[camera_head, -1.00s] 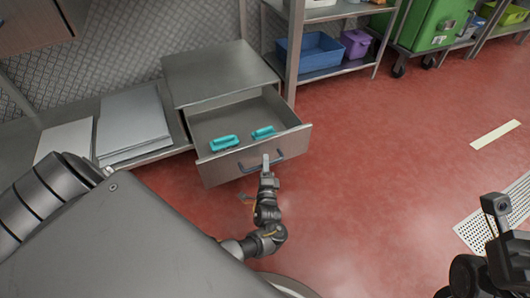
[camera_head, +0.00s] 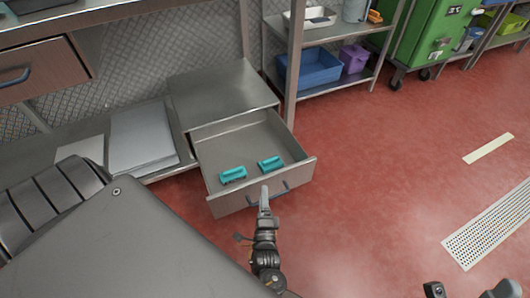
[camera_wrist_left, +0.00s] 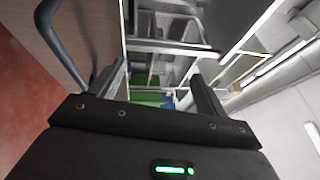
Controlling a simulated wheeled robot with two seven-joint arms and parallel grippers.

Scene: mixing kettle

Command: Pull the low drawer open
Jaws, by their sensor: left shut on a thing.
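The low drawer (camera_head: 256,127) stands well open, pulled out from under a grey metal top (camera_head: 222,91). Two teal block-like items (camera_head: 232,174) (camera_head: 271,163) lie on its floor near the front. Its dark bar handle (camera_head: 283,190) is on the front panel. My left gripper (camera_head: 264,192) is at the middle of this handle and shut on it. In the left wrist view the handle (camera_wrist_left: 57,38) runs down to the left finger; the exact grip between the fingers (camera_wrist_left: 160,90) is hard to make out. Only bits of my right arm show at the bottom right of the head view.
A lower shelf with grey panels (camera_head: 142,139) is left of the drawer. A higher closed drawer (camera_head: 38,72) is at the upper left. A rack with a blue bin (camera_head: 311,68) and a green cabinet (camera_head: 430,40) stand behind.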

